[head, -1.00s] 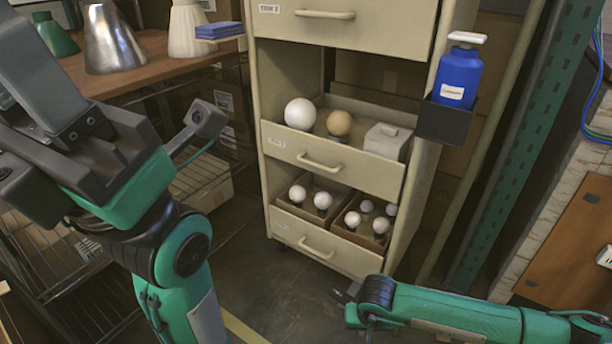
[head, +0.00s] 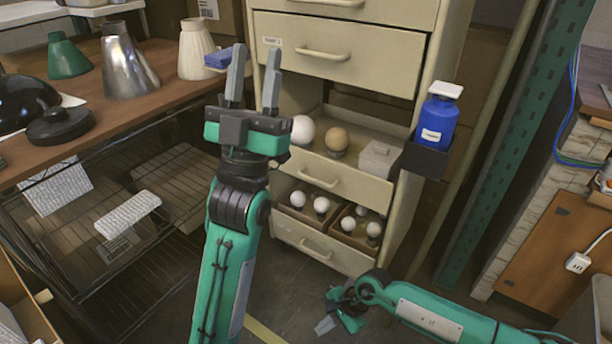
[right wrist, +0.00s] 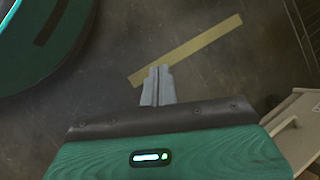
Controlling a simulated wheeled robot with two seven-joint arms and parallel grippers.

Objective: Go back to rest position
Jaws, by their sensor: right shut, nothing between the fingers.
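My left gripper (head: 254,78) is raised in the middle of the head view, in front of the cream drawer cabinet. Its two grey fingers point up and stand apart with nothing between them. My right gripper (head: 327,318) is low over the floor, in front of the cabinet's bottom drawer and to the right of my left arm. In the right wrist view its fingers (right wrist: 158,72) are together and empty, above the dark floor. Neither gripper holds anything.
The cabinet (head: 345,68) has open drawers with bulbs and a white box (head: 378,160). A blue bottle (head: 436,120) sits in a side holder. Lampshades stand on the wooden table (head: 165,68) at left, above wire shelves. Bare floor lies in front of the cabinet.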

